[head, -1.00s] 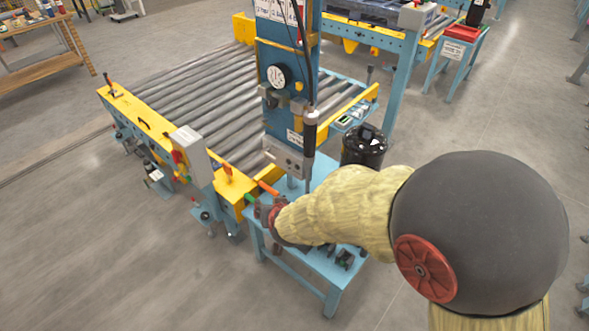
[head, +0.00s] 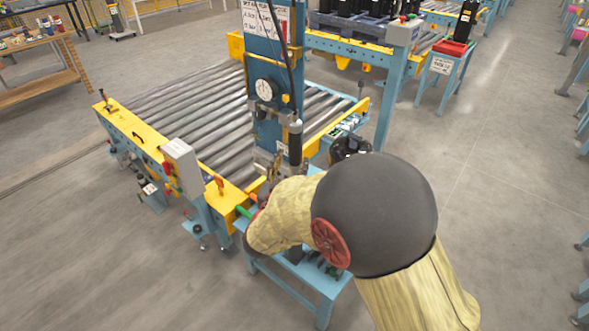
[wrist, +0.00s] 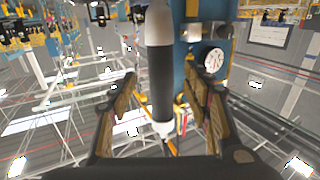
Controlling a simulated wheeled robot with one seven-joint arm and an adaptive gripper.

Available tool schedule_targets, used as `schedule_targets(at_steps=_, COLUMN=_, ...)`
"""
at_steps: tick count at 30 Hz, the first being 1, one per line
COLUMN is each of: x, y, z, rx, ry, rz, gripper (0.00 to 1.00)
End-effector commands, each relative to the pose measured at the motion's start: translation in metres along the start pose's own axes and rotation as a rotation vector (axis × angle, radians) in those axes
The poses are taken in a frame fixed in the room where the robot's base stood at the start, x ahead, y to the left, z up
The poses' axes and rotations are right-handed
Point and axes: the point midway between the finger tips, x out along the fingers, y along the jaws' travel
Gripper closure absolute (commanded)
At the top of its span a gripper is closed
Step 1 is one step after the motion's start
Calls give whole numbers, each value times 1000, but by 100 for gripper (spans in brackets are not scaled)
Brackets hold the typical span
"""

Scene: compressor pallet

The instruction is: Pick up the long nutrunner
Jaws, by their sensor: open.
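The long nutrunner (head: 295,140), a slim upright tool with a black grip and pale metal ends, hangs in front of the blue column. In the wrist view the nutrunner (wrist: 162,85) stands between the two open fingers of my gripper (wrist: 160,92), with a gap on each side. No finger appears to touch it, and how deep it sits between them is hard to tell. In the head view my sleeved arm hides most of my gripper, just below and left of the tool.
The blue column (head: 264,60) with a round gauge (head: 265,90) stands right behind the nutrunner. A roller conveyor (head: 190,115) with yellow rails lies to the left. A blue bench (head: 310,275) is below my arm, and a black bin (head: 350,146) is behind it.

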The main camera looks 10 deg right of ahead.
Motion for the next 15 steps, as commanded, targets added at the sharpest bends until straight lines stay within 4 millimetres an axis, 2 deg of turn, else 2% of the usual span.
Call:
schedule_targets(at_steps=10, x=43, y=-1, z=-4, rx=1, ry=-1, rz=1, gripper=51)
schedule_targets(at_steps=15, x=50, y=-1, z=-6, rx=0, ry=-1, rz=-1, gripper=51)
